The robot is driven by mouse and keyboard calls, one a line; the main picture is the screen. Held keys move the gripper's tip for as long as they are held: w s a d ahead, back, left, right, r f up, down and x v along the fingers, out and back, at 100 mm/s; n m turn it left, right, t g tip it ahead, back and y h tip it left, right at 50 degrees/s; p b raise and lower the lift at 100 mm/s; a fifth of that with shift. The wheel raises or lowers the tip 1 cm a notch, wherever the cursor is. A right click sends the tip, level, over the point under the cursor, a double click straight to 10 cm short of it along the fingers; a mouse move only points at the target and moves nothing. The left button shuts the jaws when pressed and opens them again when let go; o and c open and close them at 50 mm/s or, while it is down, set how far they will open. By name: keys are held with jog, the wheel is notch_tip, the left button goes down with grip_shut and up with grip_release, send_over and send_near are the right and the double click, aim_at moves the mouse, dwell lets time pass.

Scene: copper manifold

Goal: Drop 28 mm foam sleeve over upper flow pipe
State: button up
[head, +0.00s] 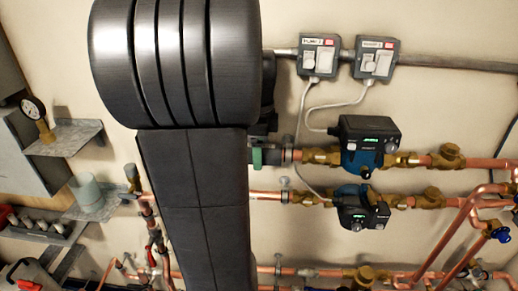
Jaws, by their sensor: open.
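The upper copper pipe (408,161) runs across the right half of the head view through the upper pump (369,146). My gripper (263,157) is mostly hidden behind my arm. A dark part with a green piece shows at the arm's right edge, touching or just in front of the collar. The jaws are open, but the fingertips are not clearly visible. My arm covers the pipe further left.
A lower pump (361,207) sits on a second pipe below. Two switch boxes (318,57) hang above with cables running down. A shelf (72,212) at left carries a pale hollow cylinder (88,191). More pipes and valves crowd the bottom.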

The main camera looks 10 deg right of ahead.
jog(key=shift+r, duration=0.1)
notch_tip(320, 180, up, 7)
jog(key=shift+r, duration=0.15)
dwell(0.4)
notch_tip(320, 180, down, 8)
jog(key=shift+r, duration=0.45)
